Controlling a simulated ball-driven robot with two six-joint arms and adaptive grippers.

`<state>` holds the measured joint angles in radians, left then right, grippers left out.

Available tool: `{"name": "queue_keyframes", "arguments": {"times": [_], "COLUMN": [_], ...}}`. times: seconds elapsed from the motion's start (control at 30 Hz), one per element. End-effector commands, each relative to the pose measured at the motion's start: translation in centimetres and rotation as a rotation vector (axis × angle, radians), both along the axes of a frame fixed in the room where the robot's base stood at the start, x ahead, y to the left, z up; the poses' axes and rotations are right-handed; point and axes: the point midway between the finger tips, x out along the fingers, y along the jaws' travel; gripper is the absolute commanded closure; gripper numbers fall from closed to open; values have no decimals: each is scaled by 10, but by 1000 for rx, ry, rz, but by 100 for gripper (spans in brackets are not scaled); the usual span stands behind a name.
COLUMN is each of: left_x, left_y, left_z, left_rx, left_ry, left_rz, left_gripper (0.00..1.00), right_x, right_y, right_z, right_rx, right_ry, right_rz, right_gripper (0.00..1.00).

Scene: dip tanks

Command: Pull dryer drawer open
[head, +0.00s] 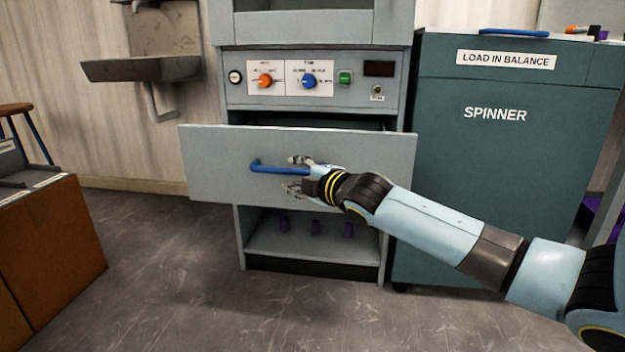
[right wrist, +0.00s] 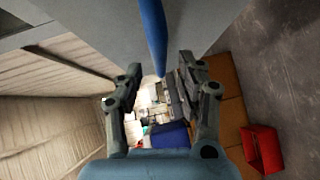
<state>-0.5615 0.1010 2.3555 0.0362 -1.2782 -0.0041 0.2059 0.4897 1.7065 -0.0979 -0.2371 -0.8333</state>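The dryer drawer (head: 215,160) is a wide pale grey front, standing out from the dryer cabinet with a dark gap above it. Its blue bar handle (head: 275,167) runs across the front; it also shows in the right wrist view (right wrist: 153,35). My right gripper (head: 292,174) is at the right part of the handle, one finger above the bar and one below. In the right wrist view its fingers (right wrist: 160,80) are wide apart, with the bar between them in the picture and no finger visibly touching it. My left gripper is not in view.
The dryer's control panel (head: 310,100) is above the drawer; a shelf (head: 300,245) with purple pieces is below. The teal spinner (head: 490,160) stands at right. A sink (head: 140,68) and brown box (head: 50,260) are at left. The floor (head: 190,290) in front is clear.

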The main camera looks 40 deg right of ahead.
Motion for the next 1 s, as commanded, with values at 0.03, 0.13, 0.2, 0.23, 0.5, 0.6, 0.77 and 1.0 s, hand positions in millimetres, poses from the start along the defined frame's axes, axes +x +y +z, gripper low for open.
{"name": "queue_keyframes", "arguments": {"times": [0.03, 0.13, 0.2, 0.23, 0.5, 0.6, 0.77, 1.0], "left_x": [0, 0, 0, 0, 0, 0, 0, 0], "left_y": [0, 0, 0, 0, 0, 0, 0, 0], "left_z": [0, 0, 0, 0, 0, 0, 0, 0], "left_rx": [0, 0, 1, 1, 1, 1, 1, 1], "left_ry": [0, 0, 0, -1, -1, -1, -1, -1], "left_rz": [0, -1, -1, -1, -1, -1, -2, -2], "left_gripper": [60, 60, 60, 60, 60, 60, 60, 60], "right_x": [-13, -33, -46, -51, -76, -78, -78, -78], "right_y": [1, 2, 3, 4, 5, 5, 5, 6], "right_z": [0, 3, 6, 7, 11, 12, 12, 12], "right_rx": [-6, -8, -7, -6, -2, 0, 0, 1], "right_ry": [4, 4, 2, 2, 0, -1, -2, -2], "right_rz": [4, 3, 4, 4, 1, 1, 0, 1], "right_gripper": [62, 62, 62, 62, 62, 62, 62, 62]}}
